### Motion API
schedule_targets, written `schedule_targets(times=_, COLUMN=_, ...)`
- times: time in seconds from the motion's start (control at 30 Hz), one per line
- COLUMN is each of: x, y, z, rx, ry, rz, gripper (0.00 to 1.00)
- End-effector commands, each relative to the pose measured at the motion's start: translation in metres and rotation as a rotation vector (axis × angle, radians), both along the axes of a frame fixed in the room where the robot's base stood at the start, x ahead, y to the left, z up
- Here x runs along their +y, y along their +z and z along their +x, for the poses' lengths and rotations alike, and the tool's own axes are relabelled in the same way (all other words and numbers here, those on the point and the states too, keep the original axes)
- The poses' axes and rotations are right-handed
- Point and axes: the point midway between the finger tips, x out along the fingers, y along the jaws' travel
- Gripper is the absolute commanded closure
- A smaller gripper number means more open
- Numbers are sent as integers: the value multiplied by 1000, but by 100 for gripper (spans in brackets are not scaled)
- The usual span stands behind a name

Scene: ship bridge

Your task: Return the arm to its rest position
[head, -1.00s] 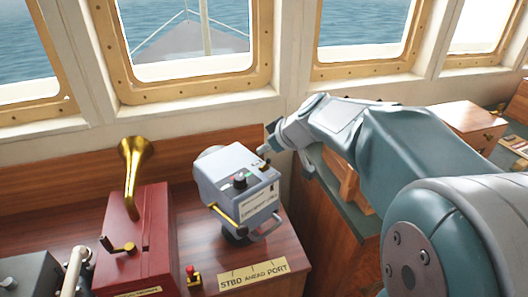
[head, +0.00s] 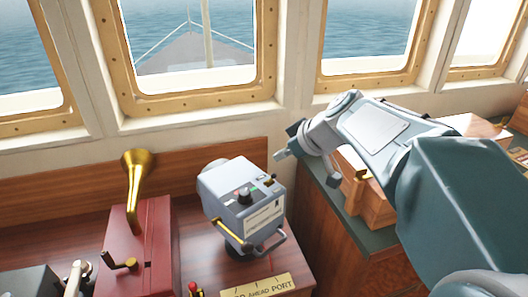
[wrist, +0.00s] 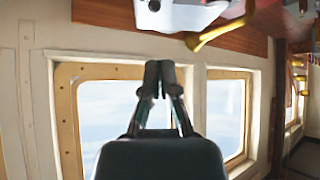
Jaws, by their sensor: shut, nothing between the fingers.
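My arm reaches in from the right side of the head view, with my gripper (head: 283,154) at its end. My gripper hangs in the air just right of and behind the grey control box (head: 245,200), apart from it. In the wrist view my gripper (wrist: 159,66) shows its two dark fingers together, with nothing between them. The wrist view appears upside down.
A red box (head: 140,245) with a brass horn (head: 135,175) stands left of the grey box. A brass plate (head: 262,287) lies in front. A wooden box (head: 365,195) sits on the green-topped cabinet (head: 325,190) beneath my arm. Windows line the back.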

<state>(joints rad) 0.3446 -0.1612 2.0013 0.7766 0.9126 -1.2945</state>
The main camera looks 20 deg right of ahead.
Motion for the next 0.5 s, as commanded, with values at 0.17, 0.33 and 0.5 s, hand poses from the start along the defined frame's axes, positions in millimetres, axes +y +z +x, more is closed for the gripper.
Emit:
schedule_targets(times=0.17, x=-9, y=6, z=-17, rx=0, ry=-1, rz=0, gripper=100)
schedule_targets(times=0.33, x=-10, y=7, z=-20, rx=0, ry=1, rz=-1, gripper=100)
schedule_targets(times=0.5, x=-10, y=7, z=-20, rx=0, ry=1, rz=-1, gripper=100)
